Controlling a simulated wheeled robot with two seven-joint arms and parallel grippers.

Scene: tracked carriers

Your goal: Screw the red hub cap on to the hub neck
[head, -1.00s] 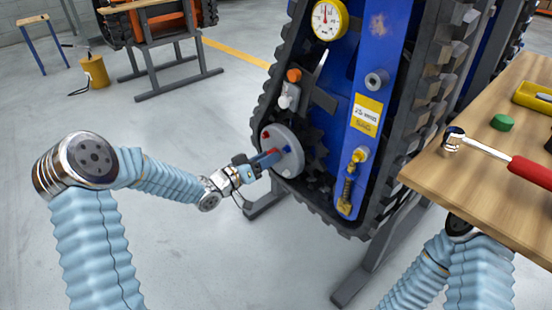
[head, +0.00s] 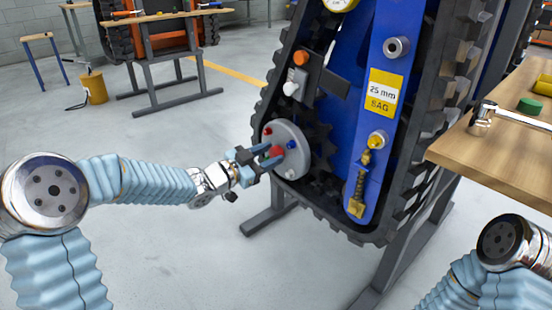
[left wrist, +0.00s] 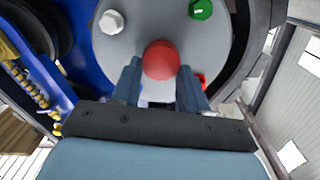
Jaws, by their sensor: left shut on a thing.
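The round grey hub plate (head: 296,160) sits low on the blue carrier, with small coloured fittings around its face. The red hub cap (head: 277,151) is at the middle of the plate. It also shows as a red dome in the left wrist view (left wrist: 161,60). My left gripper (head: 262,158) is shut on the red cap, one finger on each side of it, facing the plate. The hub neck is hidden behind the cap, so I cannot tell how far the cap sits on it. My right gripper is not in view; only part of that arm shows at lower right.
The dark track (head: 420,130) surrounds the hub and blue frame. A brass-coloured spring fitting (head: 359,190) is to the right of the hub. A wooden bench (head: 500,155) with a ratchet (head: 480,120) and green cap (head: 530,105) stands at right.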

